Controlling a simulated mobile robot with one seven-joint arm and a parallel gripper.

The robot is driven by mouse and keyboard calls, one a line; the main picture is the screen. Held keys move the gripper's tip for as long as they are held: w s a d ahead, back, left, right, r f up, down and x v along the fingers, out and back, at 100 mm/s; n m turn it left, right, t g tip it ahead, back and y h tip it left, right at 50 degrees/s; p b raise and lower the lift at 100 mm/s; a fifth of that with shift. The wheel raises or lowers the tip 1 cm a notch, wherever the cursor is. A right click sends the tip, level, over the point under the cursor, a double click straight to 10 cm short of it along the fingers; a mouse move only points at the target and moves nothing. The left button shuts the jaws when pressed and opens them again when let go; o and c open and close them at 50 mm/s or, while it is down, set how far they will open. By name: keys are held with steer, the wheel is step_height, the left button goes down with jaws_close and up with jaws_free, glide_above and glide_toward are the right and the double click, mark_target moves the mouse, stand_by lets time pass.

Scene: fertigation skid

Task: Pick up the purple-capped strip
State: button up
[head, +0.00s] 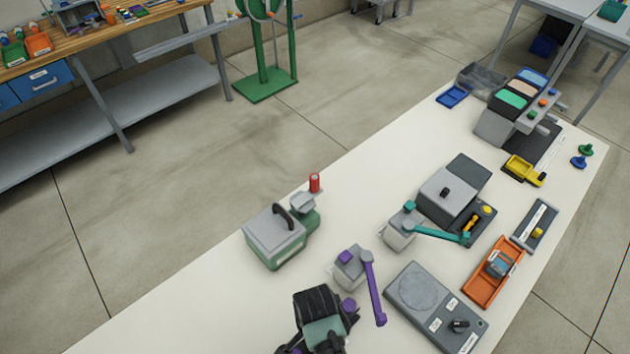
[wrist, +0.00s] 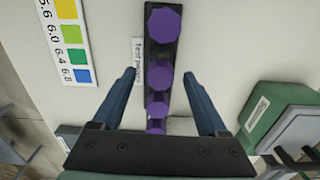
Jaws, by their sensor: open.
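In the wrist view, a dark strip (wrist: 177,50) carries several purple eight-sided caps in a line, running from the top edge down between my fingers. A small label reading roughly "Test paper" lies along its left side. My gripper (wrist: 160,75) is open, with one blue finger on each side of the strip's lower part and a gap on both sides.
A grey block with a purple lever (head: 374,290) stands just behind my gripper. A green box with a grey lid (head: 275,238) is behind left, a grey scale-like device (head: 432,302) right. A colour chart (wrist: 70,35) is left of the strip. The white table is clear at front left.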

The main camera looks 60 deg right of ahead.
steer(key=shift+c, duration=0.2)
jaws_close()
stand_by(0.4)
